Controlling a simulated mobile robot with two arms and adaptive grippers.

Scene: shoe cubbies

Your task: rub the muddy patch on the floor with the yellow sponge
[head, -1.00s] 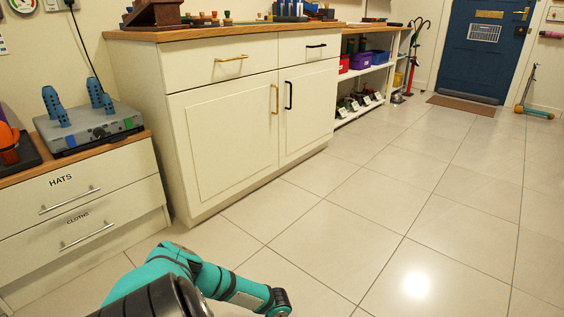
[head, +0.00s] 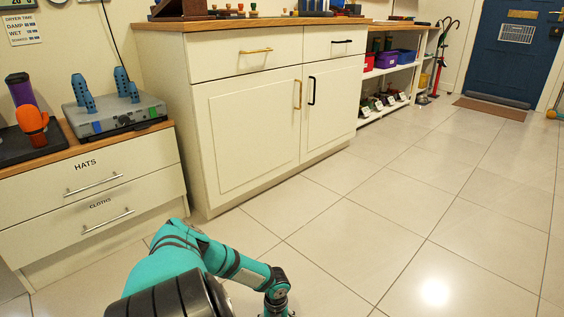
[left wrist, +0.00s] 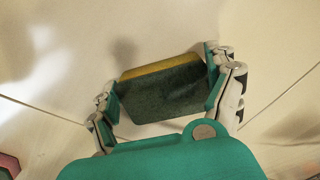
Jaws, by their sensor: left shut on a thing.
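The yellow sponge (left wrist: 165,90) shows in the left wrist view, with a yellow edge and a dark green face. My left gripper (left wrist: 163,82) is shut on it, one finger at each short end. The sponge is held over pale floor tiles; I cannot tell whether it touches them. A faint dark smudge (left wrist: 122,52) lies on the floor beyond the sponge; I cannot tell whether it is mud or a shadow. In the head view my left arm reaches down to the bottom edge, with the sponge out of sight. No clear muddy patch shows there. My right gripper is not in view.
A low drawer unit (head: 60,222) marked HATS and CLOTHS stands at the left, beside a cream cabinet (head: 245,130). Open shelves (head: 385,85) stand further back. A brown doormat (head: 490,108) lies before the blue door (head: 515,60). The tiled floor (head: 390,215) at the right is clear.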

